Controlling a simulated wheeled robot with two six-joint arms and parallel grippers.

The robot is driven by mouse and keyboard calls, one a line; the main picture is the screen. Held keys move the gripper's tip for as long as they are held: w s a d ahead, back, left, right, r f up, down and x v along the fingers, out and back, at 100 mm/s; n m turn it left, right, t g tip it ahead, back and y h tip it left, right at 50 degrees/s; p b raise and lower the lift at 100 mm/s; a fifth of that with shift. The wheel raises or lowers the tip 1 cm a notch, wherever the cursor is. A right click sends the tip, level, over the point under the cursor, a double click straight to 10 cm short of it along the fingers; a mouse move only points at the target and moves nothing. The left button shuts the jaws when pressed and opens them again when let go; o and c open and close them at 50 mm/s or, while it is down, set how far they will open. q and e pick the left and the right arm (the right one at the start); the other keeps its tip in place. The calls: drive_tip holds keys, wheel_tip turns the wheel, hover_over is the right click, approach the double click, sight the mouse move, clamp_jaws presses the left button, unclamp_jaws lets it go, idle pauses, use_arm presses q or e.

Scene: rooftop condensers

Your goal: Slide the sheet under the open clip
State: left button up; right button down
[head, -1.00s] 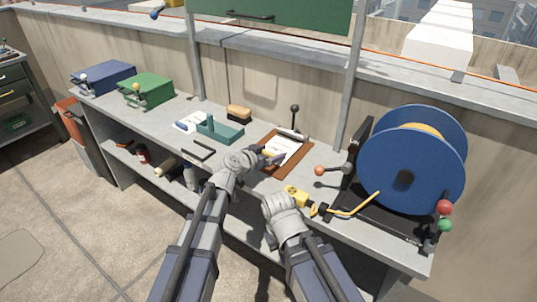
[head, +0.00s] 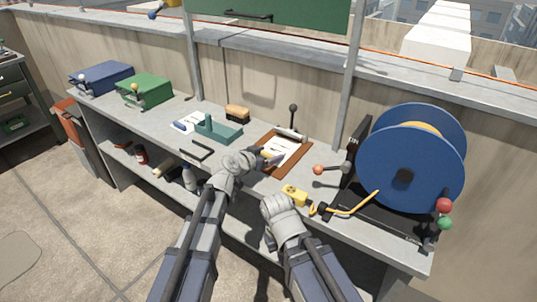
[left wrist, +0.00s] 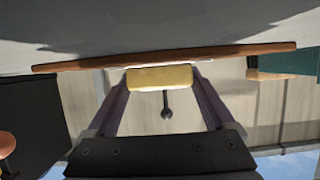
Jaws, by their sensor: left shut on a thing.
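A white printed sheet (head: 284,147) lies on a brown clipboard (head: 296,160) on the grey bench. The clip (head: 292,133) is at the board's far end, with a black ball-topped lever (head: 293,109) standing up. My left gripper (head: 272,157) is at the sheet's near end, shut on a yellow block-like tab (left wrist: 160,77). A thin white edge shows just above the tab in the left wrist view, against the brown board edge (left wrist: 230,52). I cannot tell whether the sheet's far edge is under the clip. My right gripper's fingers do not show.
A yellow device (head: 294,194) lies near the bench's front edge. A blue cable reel (head: 390,165) stands to the right. A teal holder (head: 222,133) and a brush (head: 237,112) are left of the board; an orange-knobbed lever (head: 318,170) is right.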

use_arm(q)
drive_tip(key=shift+f, duration=0.1)
drive_tip(key=o, duration=1.1)
